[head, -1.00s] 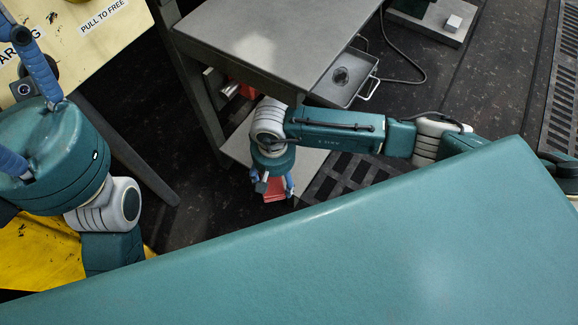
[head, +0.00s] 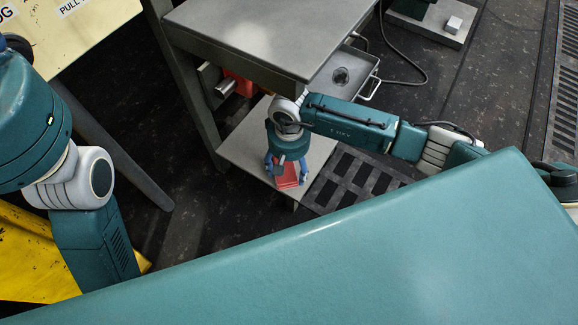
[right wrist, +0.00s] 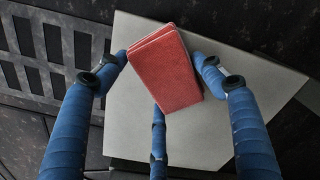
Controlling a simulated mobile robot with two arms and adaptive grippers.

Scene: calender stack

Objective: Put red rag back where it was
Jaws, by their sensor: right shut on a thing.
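The red rag (head: 287,180) is a folded, flat red piece. My right gripper (head: 284,167) is shut on it and points down over the front part of the grey lower shelf (head: 243,138). In the right wrist view the rag (right wrist: 168,72) sits between the blue fingers, with the pale shelf (right wrist: 135,135) behind it. I cannot tell whether the rag touches the shelf. My left arm comes in at the left edge; its fingers are out of the picture.
The grey table top (head: 260,35) overhangs the shelf. A red object (head: 238,85) with a metal bar is under it. A small metal tray (head: 343,72) juts out at the table's right. A slotted black mat (head: 350,180) lies right of the shelf. A yellowed panel (head: 80,35) stands upper left.

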